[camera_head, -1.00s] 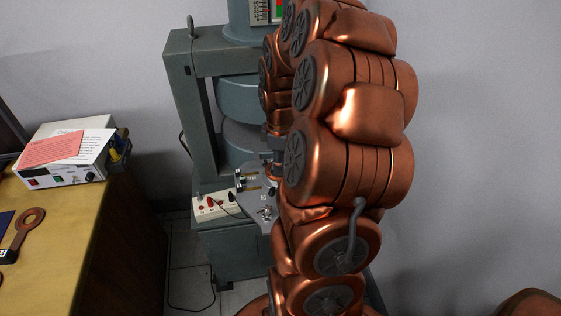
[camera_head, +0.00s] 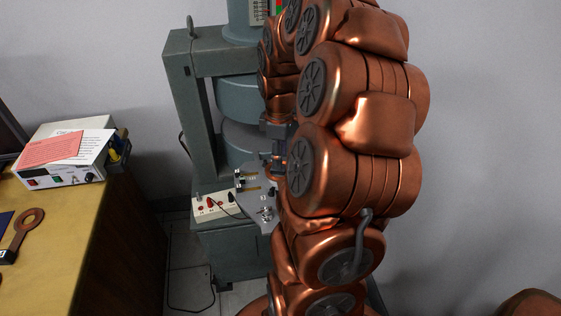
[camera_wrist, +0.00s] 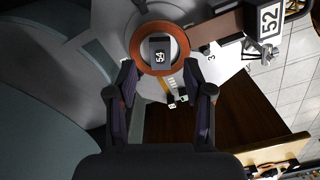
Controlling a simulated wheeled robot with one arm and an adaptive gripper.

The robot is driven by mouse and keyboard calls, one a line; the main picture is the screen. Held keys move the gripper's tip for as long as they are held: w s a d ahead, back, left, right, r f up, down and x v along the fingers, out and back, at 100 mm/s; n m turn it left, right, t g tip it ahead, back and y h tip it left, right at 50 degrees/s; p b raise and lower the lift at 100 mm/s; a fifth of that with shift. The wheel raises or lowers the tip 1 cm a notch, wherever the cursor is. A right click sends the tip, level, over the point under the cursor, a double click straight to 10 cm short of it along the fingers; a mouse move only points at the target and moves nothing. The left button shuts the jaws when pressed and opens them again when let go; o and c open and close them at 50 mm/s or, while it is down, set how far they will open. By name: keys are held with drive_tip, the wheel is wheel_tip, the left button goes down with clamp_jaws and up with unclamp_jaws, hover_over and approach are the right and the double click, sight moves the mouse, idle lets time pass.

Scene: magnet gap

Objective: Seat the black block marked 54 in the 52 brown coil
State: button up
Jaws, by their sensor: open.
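The black block marked 54 (camera_wrist: 160,61) shows in the wrist view inside the ring of the brown coil (camera_wrist: 137,42), with its label facing me. The coil's handle carries the 52 label (camera_wrist: 268,20) at the upper right. My gripper (camera_wrist: 159,70) is open, its two fingers apart on either side of the ring's near part, and nothing is between them. I cannot tell from this angle how deep the block sits. In the head view my arm covers the coil and block, and my gripper (camera_head: 278,153) is only partly visible by the magnet.
The grey magnet frame (camera_head: 190,110) and its round poles stand close around my gripper. A grey plate (camera_head: 257,200) with small fittings projects in front. A white socket box (camera_head: 213,205) is beside it. Another brown coil (camera_head: 32,218) lies on the yellow desk (camera_head: 85,230) at left.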

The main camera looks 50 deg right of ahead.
wheel_tip(320, 180, up, 9)
drive_tip(key=shift+f, duration=0.2)
drive_tip(key=s+a, duration=0.1)
drive_tip(key=a, duration=0.9)
drive_tip(key=s+a+f+m+g, duration=0.1)
drive_tip(key=s+a+f+m, duration=0.2)
drive_tip(key=s+a, duration=0.5)
drive_tip(key=s+a+f+m+g, duration=0.1)
drive_tip(key=s+a+f+m, duration=0.2)
drive_tip(key=s+a, duration=0.6)
drive_tip(key=shift+a+g, duration=0.2)
drive_tip(key=shift+g, duration=0.1)
drive_tip(key=shift+f, duration=0.1)
drive_tip(key=s+p+v, duration=0.3)
drive_tip(key=p+v, duration=0.9)
drive_tip(key=v, duration=0.1)
drive_tip(key=shift+w+r+t, duration=0.25)
drive_tip(key=shift+w+t, duration=0.15)
drive_tip(key=shift+w, duration=0.1)
